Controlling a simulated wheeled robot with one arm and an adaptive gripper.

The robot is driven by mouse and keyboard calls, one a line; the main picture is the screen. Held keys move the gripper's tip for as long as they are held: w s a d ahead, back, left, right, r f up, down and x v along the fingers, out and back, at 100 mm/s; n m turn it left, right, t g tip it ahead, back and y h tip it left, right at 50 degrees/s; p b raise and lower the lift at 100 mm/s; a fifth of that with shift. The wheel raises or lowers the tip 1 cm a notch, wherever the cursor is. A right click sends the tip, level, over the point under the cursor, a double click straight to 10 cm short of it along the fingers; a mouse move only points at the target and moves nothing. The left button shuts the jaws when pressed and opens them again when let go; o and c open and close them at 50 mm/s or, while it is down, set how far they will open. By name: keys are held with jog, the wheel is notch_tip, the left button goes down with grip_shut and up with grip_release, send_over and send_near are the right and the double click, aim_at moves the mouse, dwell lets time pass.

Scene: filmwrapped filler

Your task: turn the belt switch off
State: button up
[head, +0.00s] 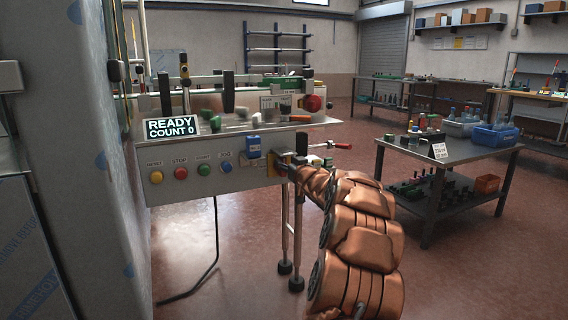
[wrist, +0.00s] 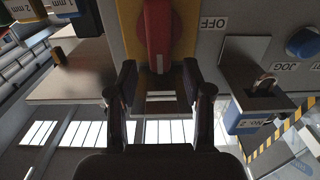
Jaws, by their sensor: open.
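In the wrist view, which is upside down, a red rotary switch handle (wrist: 158,35) sits on a yellow plate (wrist: 129,28). The handle stands vertical in the picture, with a pale mark at its lower end. The OFF label (wrist: 213,23) is off to its right side. My gripper (wrist: 158,80) is open, its two fingers on either side of the handle's lower end; contact is not visible. In the head view my gripper (head: 287,166) is at the right end of the machine's front panel (head: 205,187) and hides most of the switch.
The display (head: 171,128) reads READY, COUNT 0. A red knob (head: 313,103) sits above. A dark table (head: 455,153) stands right, with open floor between.

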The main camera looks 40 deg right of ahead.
jog(key=shift+x, duration=0.75)
jog(key=shift+w+d, duration=0.2)
jog(key=shift+w, duration=0.35)
grip_shut()
